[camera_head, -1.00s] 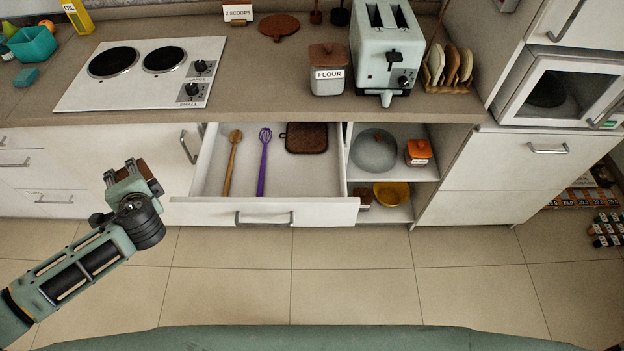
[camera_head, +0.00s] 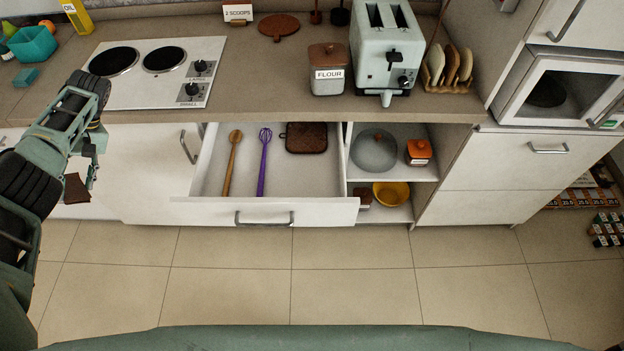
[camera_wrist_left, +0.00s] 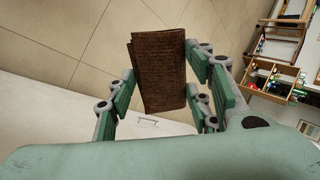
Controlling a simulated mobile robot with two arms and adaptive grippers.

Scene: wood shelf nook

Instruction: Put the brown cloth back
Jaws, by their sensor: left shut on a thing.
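The brown cloth (camera_wrist_left: 160,70) is held between the fingers of my left gripper (camera_wrist_left: 162,95) in the left wrist view, folded flat and hanging over the floor side. In the head view the cloth (camera_head: 77,188) shows as a small dark brown patch below my left gripper (camera_head: 84,168), at the far left in front of the white cabinets. The gripper is left of the open drawer (camera_head: 262,212) and apart from it. My right gripper is not in view.
The open drawer holds a wooden spoon (camera_head: 232,160), a purple whisk (camera_head: 263,160) and a brown quilted pad (camera_head: 306,138). An open shelf beside it holds a yellow bowl (camera_head: 391,193). The stove (camera_head: 150,90) is on the counter above.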

